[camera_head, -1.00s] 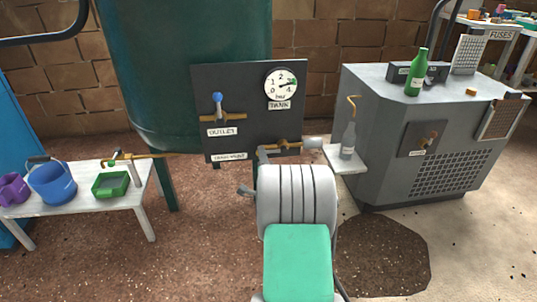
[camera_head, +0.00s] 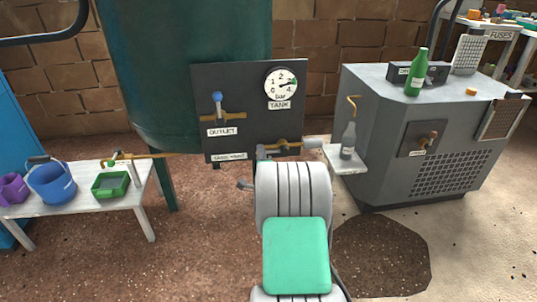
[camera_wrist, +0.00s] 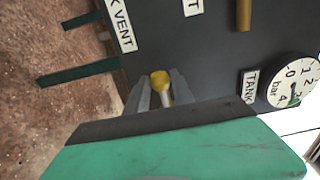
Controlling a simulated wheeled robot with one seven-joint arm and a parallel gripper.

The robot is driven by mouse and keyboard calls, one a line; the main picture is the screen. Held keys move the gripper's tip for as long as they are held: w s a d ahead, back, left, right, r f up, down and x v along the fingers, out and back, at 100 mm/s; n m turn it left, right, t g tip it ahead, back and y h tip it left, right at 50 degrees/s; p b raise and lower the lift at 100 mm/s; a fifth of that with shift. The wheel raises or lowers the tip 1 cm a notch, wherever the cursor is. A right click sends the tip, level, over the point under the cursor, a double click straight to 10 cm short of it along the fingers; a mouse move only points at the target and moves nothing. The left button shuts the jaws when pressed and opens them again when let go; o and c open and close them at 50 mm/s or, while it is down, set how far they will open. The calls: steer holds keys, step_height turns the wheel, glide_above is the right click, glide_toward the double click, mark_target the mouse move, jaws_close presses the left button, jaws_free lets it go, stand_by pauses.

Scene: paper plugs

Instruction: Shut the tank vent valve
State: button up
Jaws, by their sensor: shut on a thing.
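The dark panel (camera_head: 240,80) on the green tank carries the tank vent valve (camera_head: 284,146), a brass fitting low on the panel beside the "TANK VENT" label (camera_head: 229,156). My gripper (camera_wrist: 160,94) is at this valve, its fingers closed around a part just below the brass end (camera_wrist: 160,77) in the wrist view. The fingers and my arm hide most of the handle, so its exact angle cannot be told. The round tank gauge (camera_head: 281,84) sits above, its needle toward the right side.
The blue-handled outlet valve (camera_head: 217,104) is left on the panel. A grey cabinet (camera_head: 385,130) stands at right, with a clear bottle (camera_head: 348,141) on its shelf and a green bottle (camera_head: 415,75) on top. A white bench (camera_head: 80,205) holds containers at left.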

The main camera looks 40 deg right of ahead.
steer(key=shift+c, duration=1.4)
step_height(320, 180, up, 2)
steer(key=m+p, duration=0.3)
steer(key=shift+s+d+r, duration=0.1)
steer(key=shift+d+r, duration=0.05)
steer(key=shift+r, duration=0.1)
